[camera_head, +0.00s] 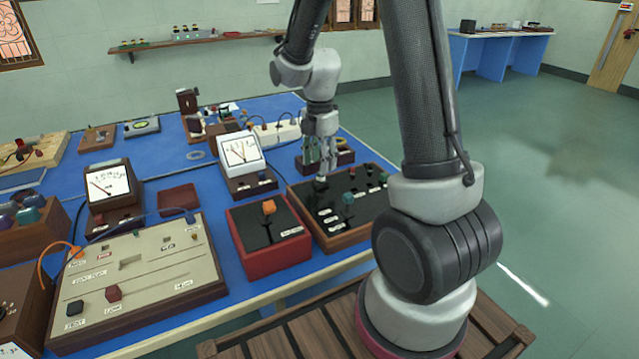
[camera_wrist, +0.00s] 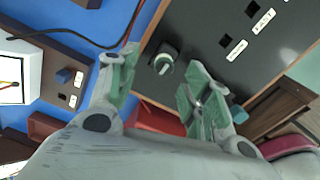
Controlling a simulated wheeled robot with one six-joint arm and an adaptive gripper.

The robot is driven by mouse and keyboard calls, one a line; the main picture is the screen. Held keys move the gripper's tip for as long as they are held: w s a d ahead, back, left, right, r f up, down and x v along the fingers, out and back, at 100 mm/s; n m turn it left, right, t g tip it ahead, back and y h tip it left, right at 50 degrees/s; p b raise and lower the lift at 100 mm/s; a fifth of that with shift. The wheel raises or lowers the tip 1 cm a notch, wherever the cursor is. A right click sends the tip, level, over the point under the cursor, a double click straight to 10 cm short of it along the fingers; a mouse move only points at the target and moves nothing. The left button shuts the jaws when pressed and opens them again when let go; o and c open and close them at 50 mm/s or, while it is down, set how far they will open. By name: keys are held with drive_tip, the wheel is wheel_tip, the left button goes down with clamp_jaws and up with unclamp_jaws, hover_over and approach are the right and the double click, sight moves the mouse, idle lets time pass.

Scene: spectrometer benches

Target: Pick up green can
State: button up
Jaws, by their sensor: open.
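I cannot make out a clear green can in either view. My gripper (camera_head: 320,165) is open above the black-topped panel box (camera_head: 372,207) on the blue bench. In the wrist view, my gripper (camera_wrist: 160,76) has its two pale green-padded fingers apart, with nothing held. A dark round knob (camera_wrist: 163,60) with a pale greenish top sits on the panel, seen in the gap between the fingers. A small teal knob (camera_head: 347,198) stands on the same panel; it also shows in the wrist view beside the right finger (camera_wrist: 238,113).
A red box with an orange knob (camera_head: 269,208) and a white meter (camera_head: 239,150) stand close on the left. A beige slider panel (camera_head: 140,265) lies front left. Teal-topped pieces (camera_head: 28,215) stand at the far left edge. Open floor (camera_head: 565,200) lies right.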

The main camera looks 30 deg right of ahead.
sight(321, 181)
drive_tip(key=f, duration=0.4)
drive_tip(key=shift+s+d+f, duration=0.1)
drive_tip(key=shift+s+f, duration=0.15)
drive_tip(key=shift+f, duration=0.05)
drive_tip(key=c, duration=1)
